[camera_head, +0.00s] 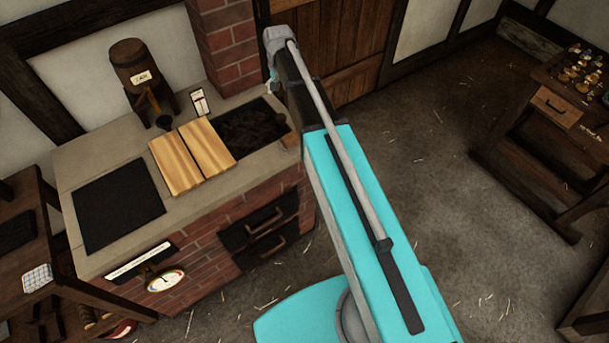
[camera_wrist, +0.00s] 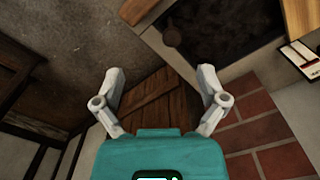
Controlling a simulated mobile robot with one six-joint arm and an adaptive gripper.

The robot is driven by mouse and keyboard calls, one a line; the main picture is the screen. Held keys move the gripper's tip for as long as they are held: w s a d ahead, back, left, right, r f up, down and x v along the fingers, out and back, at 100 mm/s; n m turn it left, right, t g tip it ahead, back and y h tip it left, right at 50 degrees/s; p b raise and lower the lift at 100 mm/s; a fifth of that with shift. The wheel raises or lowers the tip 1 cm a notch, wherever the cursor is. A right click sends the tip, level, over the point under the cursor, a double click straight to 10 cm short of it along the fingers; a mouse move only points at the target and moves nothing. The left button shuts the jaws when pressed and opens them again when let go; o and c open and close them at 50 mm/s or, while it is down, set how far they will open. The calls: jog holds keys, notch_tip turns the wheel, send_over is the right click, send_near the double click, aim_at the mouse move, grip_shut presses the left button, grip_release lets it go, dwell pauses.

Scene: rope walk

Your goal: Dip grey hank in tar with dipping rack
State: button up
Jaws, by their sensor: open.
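A wooden barrel labelled as tar (camera_head: 135,68) stands on a stand at the back of the brick hearth (camera_head: 120,145), with a spout toward the front. A pair of light wooden boards (camera_head: 192,157) lies on the hearth top; I cannot tell whether they cover a tar vat. No grey hank and no dipping rack can be made out in either view. My gripper (camera_wrist: 162,85) is open and empty in the wrist view, with the dark recess of the hearth beyond it.
A dark recess (camera_head: 250,124) and a black plate (camera_head: 118,204) flank the boards. A bench (camera_head: 570,110) with small brass items is at the right, a wooden shelf (camera_head: 45,250) at the left.

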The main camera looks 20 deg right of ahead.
jog(key=s+f+n+b, duration=0.2)
jog(key=s+f+b, duration=0.4)
jog(key=s, duration=0.5)
jog(key=s+f+n+b, duration=0.2)
jog(key=s+f+b, duration=0.5)
jog(key=s, duration=0.5)
jog(key=shift+s+d+f+b, duration=0.2)
jog(key=shift+f+b, duration=0.1)
jog(key=shift+f, duration=0.3)
dwell(5.1)
